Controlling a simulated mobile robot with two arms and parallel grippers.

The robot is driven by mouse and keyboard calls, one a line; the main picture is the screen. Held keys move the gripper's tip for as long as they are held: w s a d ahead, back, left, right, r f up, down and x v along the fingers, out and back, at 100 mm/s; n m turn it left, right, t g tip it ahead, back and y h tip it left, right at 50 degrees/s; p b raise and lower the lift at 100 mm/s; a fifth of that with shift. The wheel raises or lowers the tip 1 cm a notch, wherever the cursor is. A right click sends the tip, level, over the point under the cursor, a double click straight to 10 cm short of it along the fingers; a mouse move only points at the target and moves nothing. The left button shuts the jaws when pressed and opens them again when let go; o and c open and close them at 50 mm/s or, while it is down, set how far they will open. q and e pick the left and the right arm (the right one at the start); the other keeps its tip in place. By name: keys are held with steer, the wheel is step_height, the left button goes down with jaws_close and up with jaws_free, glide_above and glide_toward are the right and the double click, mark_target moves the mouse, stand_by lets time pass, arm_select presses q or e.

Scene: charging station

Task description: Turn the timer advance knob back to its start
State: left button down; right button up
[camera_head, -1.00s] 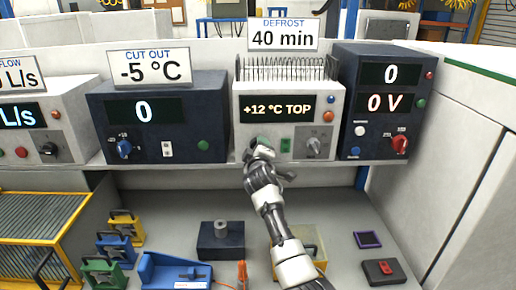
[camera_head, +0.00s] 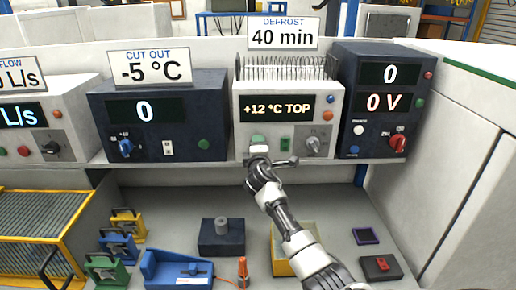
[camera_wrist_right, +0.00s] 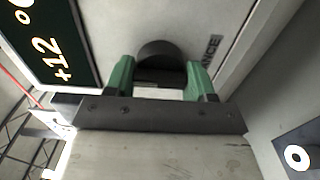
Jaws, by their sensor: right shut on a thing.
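The white device (camera_head: 240,98) carries a lit display (camera_head: 278,109) reading "+12 °C TOP". The timer advance knob (camera_wrist_right: 160,50) is dark and round in the right wrist view, beside a label ending in "ANCE". My right gripper (camera_wrist_right: 161,80) has its green fingers on either side of this knob, shut on it. In the head view the right gripper (camera_head: 258,146) is at the device's lower left front and hides the knob there. The knob's pointer mark is not visible. My left gripper is not in view.
A grey knob (camera_head: 313,146) and a green switch (camera_head: 285,144) sit to the right on the same front. Dark boxes stand at left (camera_head: 185,120) and right (camera_head: 374,75). Below are a dark block (camera_head: 208,243), a yellow-edged tray (camera_head: 281,268) and a blue tool (camera_head: 160,268).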

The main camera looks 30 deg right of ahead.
steer(key=shift+d+r, duration=0.15)
steer(key=shift+r, duration=0.2)
steer(key=o, duration=0.7)
steer(key=shift+o, duration=1.1)
steer(key=shift+w+d+f, duration=0.1)
steer(key=shift+f, duration=0.2)
steer(key=b+v, duration=0.2)
steer(key=v, duration=0.8)
steer(key=shift+s+a, duration=0.3)
steer(key=shift+f, duration=0.1)
